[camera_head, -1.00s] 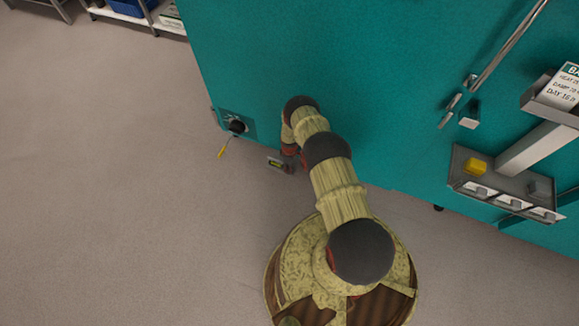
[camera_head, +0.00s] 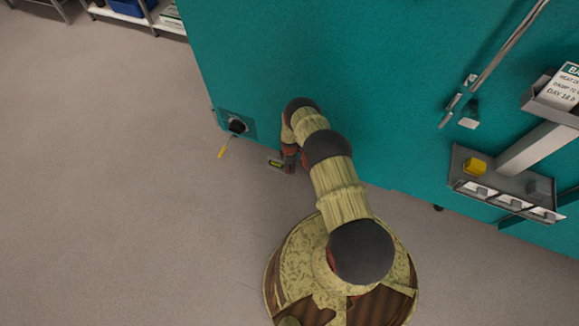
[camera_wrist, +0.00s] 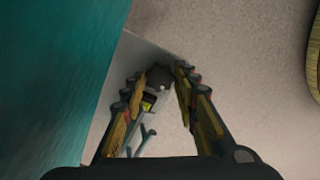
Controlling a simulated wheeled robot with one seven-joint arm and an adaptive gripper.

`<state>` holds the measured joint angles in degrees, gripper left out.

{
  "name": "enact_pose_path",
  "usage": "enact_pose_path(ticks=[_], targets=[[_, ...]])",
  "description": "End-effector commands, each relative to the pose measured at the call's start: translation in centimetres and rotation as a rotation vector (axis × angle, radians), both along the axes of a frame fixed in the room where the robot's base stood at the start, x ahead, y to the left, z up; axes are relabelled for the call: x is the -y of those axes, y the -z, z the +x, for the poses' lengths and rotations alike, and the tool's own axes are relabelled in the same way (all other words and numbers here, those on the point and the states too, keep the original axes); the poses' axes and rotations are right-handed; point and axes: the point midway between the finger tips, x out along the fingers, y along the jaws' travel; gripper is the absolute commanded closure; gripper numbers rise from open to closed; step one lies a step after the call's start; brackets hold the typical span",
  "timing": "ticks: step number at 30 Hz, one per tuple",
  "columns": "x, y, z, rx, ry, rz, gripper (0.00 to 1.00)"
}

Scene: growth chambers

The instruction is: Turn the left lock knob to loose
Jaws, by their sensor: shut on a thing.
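In the wrist view, the two fingers of my gripper (camera_wrist: 162,73) close in from both sides on a dark round knob (camera_wrist: 159,80), which I take to be the left lock knob. A grey plate (camera_wrist: 136,56) lies around it, with a small yellow-green label (camera_wrist: 148,103) close by. In the head view, a grey bracket (camera_head: 274,154) with a yellow-green mark shows at the foot of the teal chamber (camera_head: 310,60), beside the end of my arm. There my arm hides the knob and my fingertips. I cannot read the knob's setting.
A separate black dial (camera_head: 237,126) with a yellow pointer sits on the chamber's left side. A grey shelf holder (camera_head: 505,185) with a yellow block (camera_head: 474,166) juts out at right. The floor (camera_head: 120,200) at left is clear.

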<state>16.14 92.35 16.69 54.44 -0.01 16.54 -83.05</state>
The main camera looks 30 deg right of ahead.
Motion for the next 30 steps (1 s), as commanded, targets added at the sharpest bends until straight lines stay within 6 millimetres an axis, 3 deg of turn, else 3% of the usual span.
enact_pose_path(ticks=[4, 5, 14, 24, 30], targets=[[0.0, 0.0, 0.1, 0.001, 0.000, 0.000, 0.95], [0.0, 0.0, 0.1, 0.001, 0.001, 0.000, 0.69], [0.0, 0.0, 0.0, 0.001, 0.001, 0.000, 0.52], [0.0, -0.2, 0.0, 0.001, 0.001, 0.000, 0.52], [0.0, -1.8, 0.1, 0.002, 0.001, -0.001, 0.52]])
